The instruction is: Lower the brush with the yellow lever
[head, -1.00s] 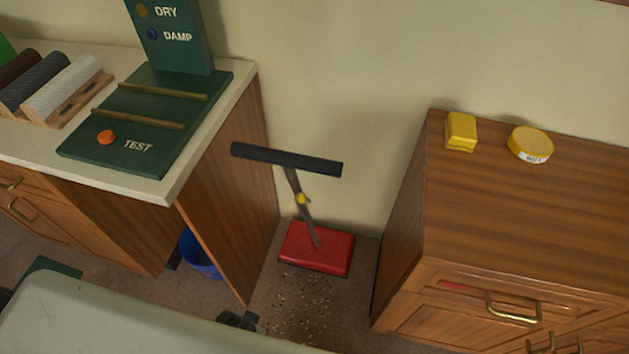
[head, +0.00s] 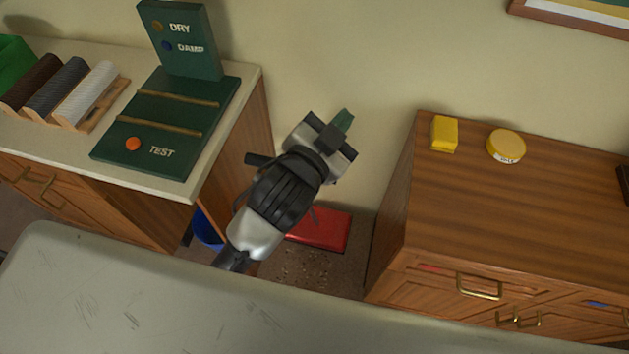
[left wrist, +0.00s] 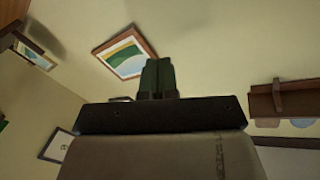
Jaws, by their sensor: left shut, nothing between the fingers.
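The upright sweeper with a red base (head: 325,230) stands on the floor between the two cabinets. The left end of its black crossbar handle (head: 258,160) shows beside my left arm. The rest of the handle, the yellow lever and most of the pole are hidden behind my left gripper (head: 343,121) in the head view. My left gripper is shut and empty, its green fingertips pointing up and right toward the wall. The fingertips (left wrist: 158,76) also show pressed together in the left wrist view. Whether the gripper touches the handle cannot be told. My right gripper is not in view.
A counter at left holds a green test board (head: 170,125) and rollers (head: 88,92). A wooden cabinet (head: 520,210) at right bears a yellow block (head: 444,133) and a round yellow tin (head: 506,146). Scattered debris (head: 310,267) lies before the base.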

